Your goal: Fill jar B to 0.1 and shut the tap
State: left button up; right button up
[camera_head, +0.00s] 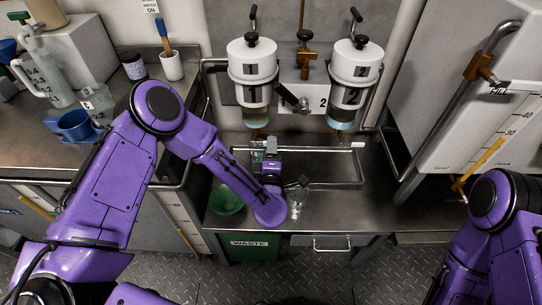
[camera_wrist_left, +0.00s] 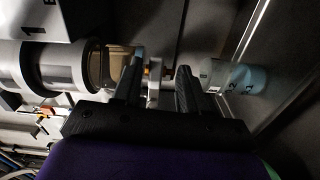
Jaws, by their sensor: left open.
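Two white canisters marked 1 (camera_head: 252,62) and 2 (camera_head: 355,62) hang on the back panel, pale fluid in their clear lower ends. My left gripper (camera_head: 270,148) is open and empty below canister 1. In the left wrist view its fingers (camera_wrist_left: 158,75) stand apart, with a small tap fitting (camera_wrist_left: 154,72) beyond and between them; contact cannot be told. A clear marked jar (camera_wrist_left: 232,77) is beneath, and shows partly hidden in the head view (camera_head: 256,158). Another clear jar (camera_head: 298,204) stands near my left wrist. Which is jar B cannot be read. My right gripper is out of view.
The counter's right side is clear.

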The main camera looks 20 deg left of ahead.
pick_arm(q)
jog(key=v, duration=1)
jog(key=shift+w, duration=0.1)
